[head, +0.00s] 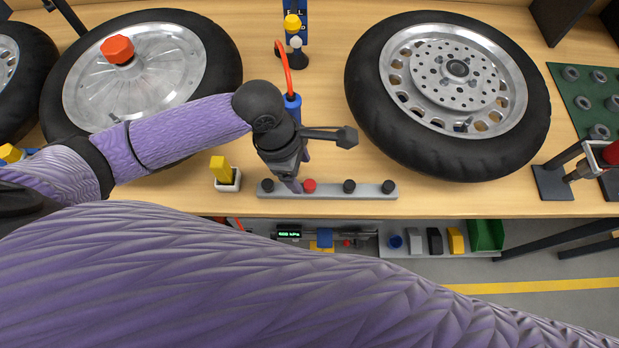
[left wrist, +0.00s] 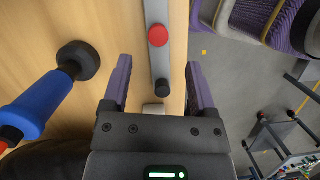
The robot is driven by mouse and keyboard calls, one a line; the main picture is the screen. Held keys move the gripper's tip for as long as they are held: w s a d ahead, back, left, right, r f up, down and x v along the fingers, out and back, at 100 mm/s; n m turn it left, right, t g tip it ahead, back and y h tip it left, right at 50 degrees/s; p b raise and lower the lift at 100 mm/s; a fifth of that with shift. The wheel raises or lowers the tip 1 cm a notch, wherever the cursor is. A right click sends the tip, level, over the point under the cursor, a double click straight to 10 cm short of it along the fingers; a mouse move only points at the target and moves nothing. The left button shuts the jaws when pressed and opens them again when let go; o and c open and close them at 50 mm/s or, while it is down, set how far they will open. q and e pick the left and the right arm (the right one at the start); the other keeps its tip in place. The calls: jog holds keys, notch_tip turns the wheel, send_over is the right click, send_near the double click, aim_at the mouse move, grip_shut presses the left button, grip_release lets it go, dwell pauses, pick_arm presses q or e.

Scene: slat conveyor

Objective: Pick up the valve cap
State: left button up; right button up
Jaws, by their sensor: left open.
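A grey rail (head: 330,192) lies along the front of the wooden bench and carries a red cap (head: 310,185) and several black ones, among them one at its left end (head: 267,185). I cannot tell which of these the valve cap is. My left gripper (head: 292,185) is above the left half of the rail and partly hides it. In the left wrist view its open, empty fingers (left wrist: 161,80) lie on either side of the rail. The left-end black cap (left wrist: 163,88) shows between them, and the red cap (left wrist: 158,36) lies beyond the fingertips.
Two wheels with tyres, left (head: 191,125) and right (head: 365,110), lie on the bench. A blue-handled tool (left wrist: 30,110) is beside the left gripper. A white holder with a yellow block (head: 221,169) stands left of the rail. My purple arm fills the foreground.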

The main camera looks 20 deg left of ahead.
aim_at(309, 184)
pick_arm(q)
jog(key=b+x, duration=0.1)
jog(key=x, duration=0.3)
jog(key=shift+w+f, duration=0.1)
jog(key=shift+f, duration=0.1)
jog(key=shift+d+f, duration=0.15)
jog(key=shift+f, duration=0.2)
grip_shut()
pick_arm(e)
jog(key=shift+w+d+f, duration=0.15)
jog(key=shift+d+f, duration=0.05)
jog(key=shift+f, duration=0.9)
